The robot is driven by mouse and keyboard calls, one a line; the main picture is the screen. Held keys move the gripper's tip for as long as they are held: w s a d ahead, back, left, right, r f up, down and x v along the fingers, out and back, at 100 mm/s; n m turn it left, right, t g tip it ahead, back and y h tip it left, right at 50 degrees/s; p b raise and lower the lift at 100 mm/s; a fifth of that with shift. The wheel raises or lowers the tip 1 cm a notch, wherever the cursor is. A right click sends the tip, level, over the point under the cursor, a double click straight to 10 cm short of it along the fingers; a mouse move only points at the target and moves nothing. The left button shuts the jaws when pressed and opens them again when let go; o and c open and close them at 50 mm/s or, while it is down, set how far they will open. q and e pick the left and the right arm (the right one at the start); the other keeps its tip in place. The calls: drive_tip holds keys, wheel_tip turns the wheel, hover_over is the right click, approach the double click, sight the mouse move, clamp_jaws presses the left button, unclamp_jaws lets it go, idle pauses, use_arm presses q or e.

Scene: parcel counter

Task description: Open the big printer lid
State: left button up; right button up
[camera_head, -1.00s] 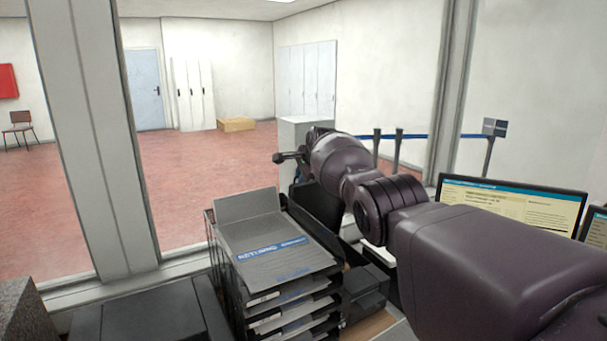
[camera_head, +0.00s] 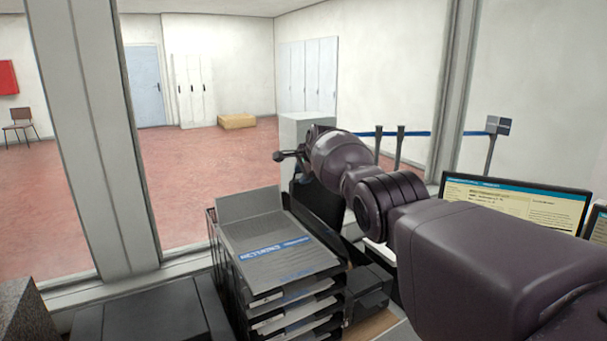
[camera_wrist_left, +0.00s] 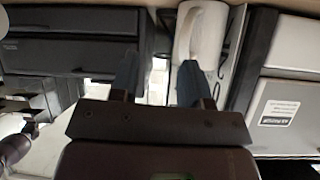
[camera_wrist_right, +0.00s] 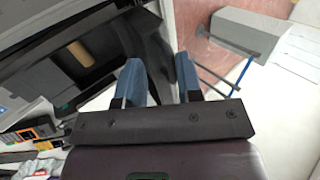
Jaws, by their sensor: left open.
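In the right wrist view a dark printer housing (camera_wrist_right: 45,75) stands open, with a tan roll (camera_wrist_right: 80,54) inside. A dark raised panel, seemingly its lid (camera_wrist_right: 144,38), stands beside and partly behind my right fingers; I cannot tell whether they touch it. My right gripper (camera_wrist_right: 158,62) looks open. In the head view it (camera_head: 288,156) is small, above a dark upright panel behind the paper trays. My left gripper (camera_wrist_left: 158,75) is open and empty in the left wrist view, near a white mug, and is outside the head view.
A stack of paper trays (camera_head: 275,250) stands at the counter's middle. A dark box (camera_head: 150,315) is at lower left. Monitors (camera_head: 515,205) stand at right. A white mug (camera_wrist_left: 203,30) is between a dark device (camera_wrist_left: 75,50) and a labelled pale device (camera_wrist_left: 285,95).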

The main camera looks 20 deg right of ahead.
use_arm(q)
drive_tip(key=shift+r, duration=0.15)
use_arm(e)
drive_tip(key=shift+d+r, duration=0.1)
drive_tip(key=shift+r, duration=0.1)
use_arm(q)
drive_tip(key=shift+r+p, duration=0.25)
drive_tip(key=shift+p, duration=0.1)
drive_tip(key=shift+s+f, duration=0.15)
drive_tip(key=shift+f, duration=0.1)
use_arm(e)
drive_tip(key=v, duration=1)
drive_tip(key=shift+s+r, duration=0.2)
drive_tip(key=shift+s, duration=0.1)
use_arm(q)
drive_tip(key=shift+r, duration=0.1)
use_arm(e)
drive_tip(key=shift+f, duration=0.1)
